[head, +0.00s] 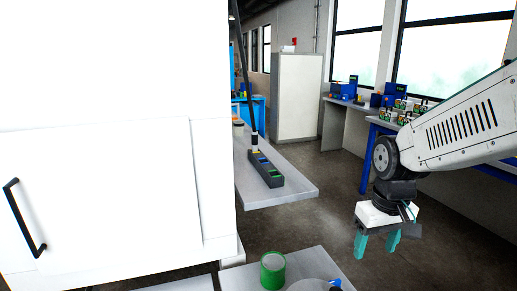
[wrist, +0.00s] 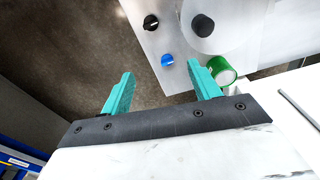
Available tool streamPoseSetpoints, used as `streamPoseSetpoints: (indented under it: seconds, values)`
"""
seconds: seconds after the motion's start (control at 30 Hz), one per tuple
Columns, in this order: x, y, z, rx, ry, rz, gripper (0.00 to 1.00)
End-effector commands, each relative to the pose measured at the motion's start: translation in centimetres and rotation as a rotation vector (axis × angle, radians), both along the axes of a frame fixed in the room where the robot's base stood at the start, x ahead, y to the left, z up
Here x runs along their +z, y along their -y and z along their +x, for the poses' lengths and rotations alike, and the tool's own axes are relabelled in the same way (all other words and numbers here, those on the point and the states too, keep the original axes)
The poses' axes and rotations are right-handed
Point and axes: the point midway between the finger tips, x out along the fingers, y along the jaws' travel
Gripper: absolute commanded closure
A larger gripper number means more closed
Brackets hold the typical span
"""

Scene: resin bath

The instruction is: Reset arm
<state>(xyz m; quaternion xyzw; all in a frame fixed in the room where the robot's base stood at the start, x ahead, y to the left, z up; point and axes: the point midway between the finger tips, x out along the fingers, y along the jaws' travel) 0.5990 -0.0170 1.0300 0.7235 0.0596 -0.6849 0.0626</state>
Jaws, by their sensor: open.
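My gripper (head: 376,244) hangs from my white arm at the right of the head view, fingers pointing down. Its two teal fingers are apart with nothing between them, and they also show in the wrist view (wrist: 160,92). It is over the floor, to the right of a grey bench top (head: 318,266). A green cylindrical container (head: 272,270) stands on that bench top, apart from the gripper. In the wrist view the green container (wrist: 222,72) shows just beyond the right finger.
A white cabinet (head: 110,130) with a black handle fills the left. A grey table (head: 285,190) holds a dark box with coloured buttons (head: 264,168). In the wrist view, a black knob (wrist: 151,22) and a blue knob (wrist: 167,60) sit on the bench. Open floor (head: 325,225) lies between.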

Motion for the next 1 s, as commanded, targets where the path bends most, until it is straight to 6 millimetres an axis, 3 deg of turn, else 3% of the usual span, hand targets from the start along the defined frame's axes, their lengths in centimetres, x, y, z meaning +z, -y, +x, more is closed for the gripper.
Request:
streamPoseSetpoints:
  seconds: [0.03, 0.2, 0.4, 0.5, 0.7, 1.0]
  values:
    - [1.5, 0.2, -1.7, -0.017, 0.015, 0.002, 0.38]
    - [4.8, 0.7, -7.7, -0.075, 0.034, 0.004, 0.38]
    - [6.6, 1.1, -14.1, -0.136, 0.053, 0.009, 0.38]
    - [6.9, 1.2, -16.2, -0.156, 0.059, 0.01, 0.38]
    - [6.9, 1.4, -18.0, -0.176, 0.06, 0.011, 0.38]
    - [6.9, 1.4, -18.0, -0.175, 0.06, 0.011, 0.38]
